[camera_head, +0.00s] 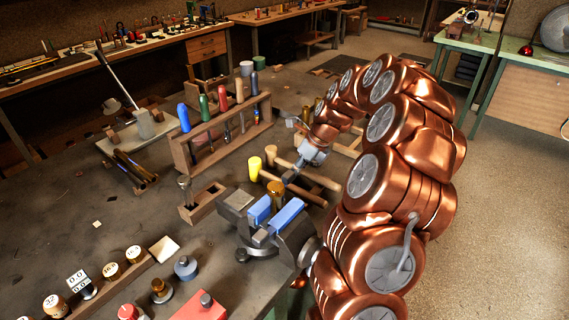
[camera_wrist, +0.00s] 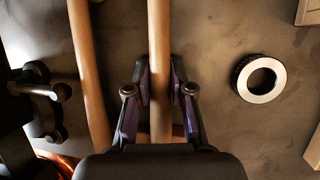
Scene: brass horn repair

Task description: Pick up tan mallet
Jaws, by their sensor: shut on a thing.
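The tan mallet (camera_head: 271,154) lies on the workbench, its light head toward the left and its wooden handle running right. A yellow-headed mallet (camera_head: 255,167) lies alongside, nearer the vise. My gripper (camera_head: 289,178) reaches down over the handles from my copper arm. In the wrist view, my gripper (camera_wrist: 159,92) has its fingers on both sides of the tan mallet's handle (camera_wrist: 159,45). The yellow mallet's handle (camera_wrist: 88,70) runs to the left of it, outside the fingers. The mallet heads are out of the wrist view. I cannot tell whether the held handle is clear of its support.
A vise (camera_head: 265,225) with blue jaw pads stands just in front of the mallets. A wooden tool rack (camera_head: 222,132) stands behind them to the left. A black-and-white ring (camera_wrist: 258,78) lies right of the held handle.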

